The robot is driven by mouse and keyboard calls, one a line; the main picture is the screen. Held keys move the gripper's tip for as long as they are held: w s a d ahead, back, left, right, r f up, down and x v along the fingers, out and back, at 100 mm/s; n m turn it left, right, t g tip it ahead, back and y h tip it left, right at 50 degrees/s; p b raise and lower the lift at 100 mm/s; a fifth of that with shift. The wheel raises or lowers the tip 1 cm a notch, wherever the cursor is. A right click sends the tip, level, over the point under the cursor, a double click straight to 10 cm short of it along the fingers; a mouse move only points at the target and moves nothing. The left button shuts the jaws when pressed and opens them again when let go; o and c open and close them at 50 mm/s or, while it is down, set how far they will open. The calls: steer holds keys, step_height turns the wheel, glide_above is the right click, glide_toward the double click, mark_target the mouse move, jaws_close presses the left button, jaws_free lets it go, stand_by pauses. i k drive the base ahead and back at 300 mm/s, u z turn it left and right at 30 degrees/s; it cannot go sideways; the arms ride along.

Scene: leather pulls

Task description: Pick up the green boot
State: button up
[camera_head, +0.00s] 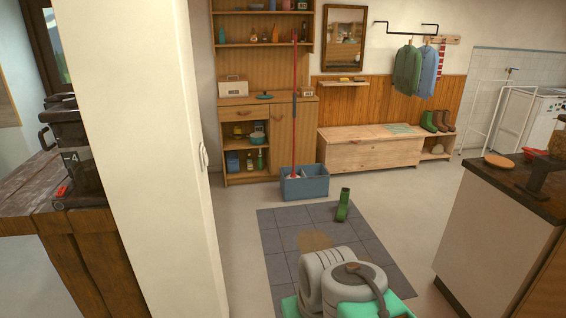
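A green boot (343,206) stands upright on the dark tiled patch of floor, a little right of the middle of the view. Its toe seems to point down toward me, and nothing touches it. More green footwear (429,121) sits on the right end of the wooden bench, beside brown boots (445,122). White and teal rounded parts at the bottom of the view look like my own arm and body. I cannot make out my gripper or its fingers.
A blue bucket (304,187) with a red-handled mop stands behind the boot. A wooden bench (368,152) lines the back wall. A pale wall or door edge (150,170) is close on the left, a dark-topped counter (495,230) on the right. Floor between is mostly clear.

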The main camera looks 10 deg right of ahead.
mark_target(344, 202)
steer(key=z, duration=0.65)
steer(key=i, duration=4.25)
steer(key=u, duration=0.6)
steer(key=i, duration=0.35)
steer(key=u, duration=0.35)
